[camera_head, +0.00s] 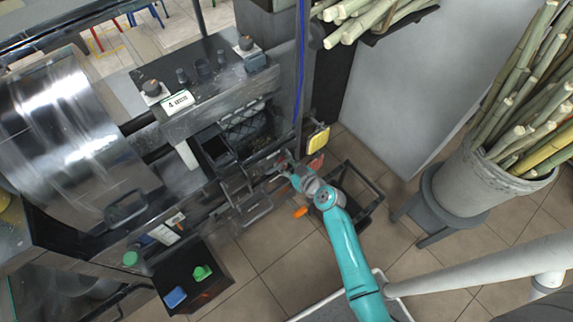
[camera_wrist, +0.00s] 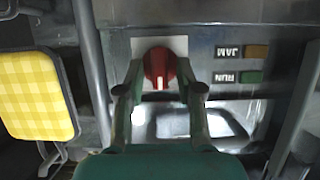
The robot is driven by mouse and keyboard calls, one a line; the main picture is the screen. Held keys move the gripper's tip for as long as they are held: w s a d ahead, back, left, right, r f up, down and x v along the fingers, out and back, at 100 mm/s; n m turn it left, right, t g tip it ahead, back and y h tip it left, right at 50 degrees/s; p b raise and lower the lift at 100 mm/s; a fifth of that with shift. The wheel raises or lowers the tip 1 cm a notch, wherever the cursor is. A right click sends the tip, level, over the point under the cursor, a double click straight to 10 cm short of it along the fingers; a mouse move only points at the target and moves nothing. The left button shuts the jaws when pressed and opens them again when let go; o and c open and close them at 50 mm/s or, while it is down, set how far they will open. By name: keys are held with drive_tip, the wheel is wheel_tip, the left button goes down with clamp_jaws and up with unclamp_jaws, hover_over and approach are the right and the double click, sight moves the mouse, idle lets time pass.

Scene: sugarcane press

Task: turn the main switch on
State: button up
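The main switch, a red rotary knob (camera_wrist: 160,68) on a pale square plate (camera_wrist: 140,45), is in the upper middle of the wrist view, on a grey metal panel. The ridge of the knob stands upright in that picture. My gripper (camera_wrist: 160,72) is open, with one finger on each side of the knob. I cannot tell whether the fingers touch it. In the head view my gripper (camera_head: 288,168) is at the front of the press, and the knob is hidden there.
Beside the knob are an amber lamp (camera_wrist: 257,51) and a green lamp (camera_wrist: 251,77), labelled JAM and RUN upside down. A yellow checked pad (camera_wrist: 38,93) is at left. A bucket of cane (camera_head: 480,185) stands right, with tiled floor (camera_head: 290,265) before the press.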

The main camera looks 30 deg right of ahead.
clamp_jaws()
drive_tip(key=shift+w+d+f+m+t+y, duration=0.2)
drive_tip(key=shift+m+y, duration=1.05)
drive_tip(key=shift+m, duration=1)
drive_tip(key=shift+s+d+f+m+t+y, duration=0.1)
drive_tip(key=shift+d+m+t+y, duration=0.2)
drive_tip(key=shift+m+y, duration=1.4)
drive_tip(key=shift+w+d+f+m+t+y, duration=0.1)
drive_tip(key=shift+m+t+y, duration=0.45)
drive_tip(key=shift+m, duration=2.2)
drive_tip(key=shift+y, duration=0.3)
drive_tip(key=shift+o, duration=2.2)
unclamp_jaws()
drive_tip(key=shift+a+g, duration=0.1)
drive_tip(key=shift+g, duration=0.15)
drive_tip(key=shift+f, duration=0.1)
